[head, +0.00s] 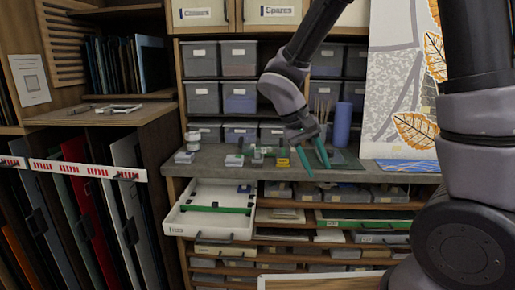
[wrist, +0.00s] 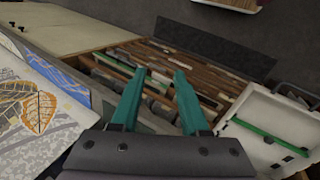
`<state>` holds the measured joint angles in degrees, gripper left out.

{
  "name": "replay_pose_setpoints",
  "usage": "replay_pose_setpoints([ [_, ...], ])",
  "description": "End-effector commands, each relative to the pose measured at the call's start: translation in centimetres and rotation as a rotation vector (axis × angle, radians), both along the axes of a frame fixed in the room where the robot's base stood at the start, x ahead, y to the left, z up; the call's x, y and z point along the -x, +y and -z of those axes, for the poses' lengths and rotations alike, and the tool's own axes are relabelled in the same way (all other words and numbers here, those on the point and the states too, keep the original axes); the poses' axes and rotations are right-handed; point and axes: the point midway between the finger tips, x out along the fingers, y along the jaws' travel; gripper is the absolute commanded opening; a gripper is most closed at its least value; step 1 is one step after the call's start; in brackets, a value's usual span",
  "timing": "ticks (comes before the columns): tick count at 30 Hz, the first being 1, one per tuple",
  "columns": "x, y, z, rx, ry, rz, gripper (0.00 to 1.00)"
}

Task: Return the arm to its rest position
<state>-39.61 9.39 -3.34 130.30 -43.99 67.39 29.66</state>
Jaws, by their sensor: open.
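My gripper (head: 315,160) has two teal fingers and hangs in front of the grey counter, above the open shelves. Its fingers are spread apart with nothing between them. In the wrist view my gripper (wrist: 160,75) also shows open and empty, with shelves and floor beyond it. My arm reaches in from the upper right of the head view, bent, with the gripper pointing down.
A white drawer (head: 172,222) with a green strip is pulled out below the counter (head: 215,165). Small jars and blocks stand on the counter near a blue roll (head: 342,125). A leaf-patterned panel (head: 400,80) leans at right. Upright sheets fill the left rack.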

Motion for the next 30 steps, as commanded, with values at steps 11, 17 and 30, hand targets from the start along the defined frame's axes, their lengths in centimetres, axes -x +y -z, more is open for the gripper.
replay_pose_setpoints([
  [11,3.2,-6.5,-10.6,-0.483,-0.227,0.232,0.45],
  [17,5.5,-8.7,-15.3,-0.660,-0.438,0.285,0.45],
  [30,7.3,-9.7,-18.5,-0.754,-0.626,0.300,0.45],
])
